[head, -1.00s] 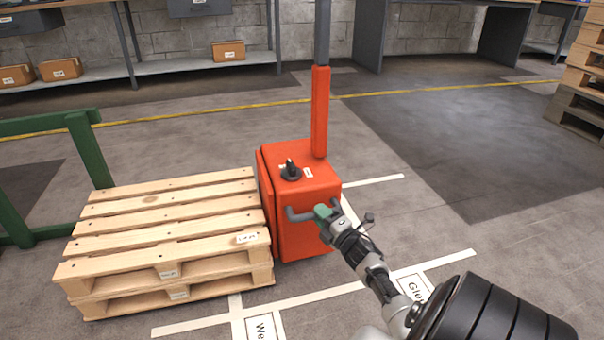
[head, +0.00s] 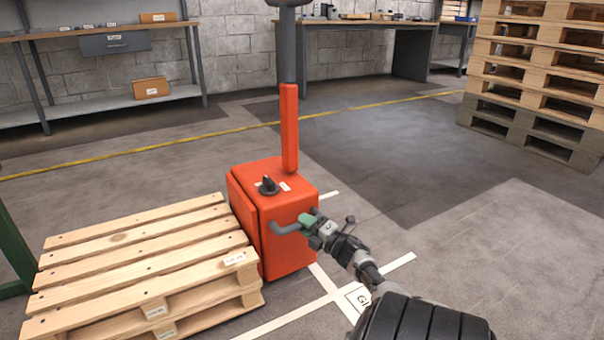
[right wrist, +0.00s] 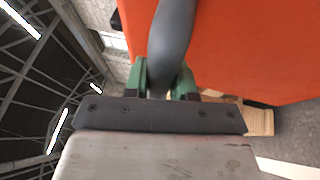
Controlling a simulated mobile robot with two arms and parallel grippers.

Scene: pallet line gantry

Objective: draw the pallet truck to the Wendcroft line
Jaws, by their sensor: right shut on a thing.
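The orange pallet truck (head: 290,252) stands mid-view in the head view, with an upright orange and grey mast and a black knob on its top. Two stacked wooden pallets (head: 130,265) sit against its left side. My right gripper (head: 306,223) is shut on the truck's grey handle (head: 284,229), at the handle's right part. In the right wrist view the green fingers (right wrist: 165,80) close around the grey bar (right wrist: 172,40), beside the orange body (right wrist: 250,45). A floor label (head: 359,299) reading "Gl" is partly hidden by my arm. No Wendcroft label is readable now. My left gripper is out of view.
White floor lines (head: 388,268) cross beside the truck. A green rail (head: 15,245) stands at the left edge. A tall pallet stack (head: 540,75) stands at the back right. Shelving (head: 110,105) and a desk (head: 370,28) line the wall. The floor to the right is clear.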

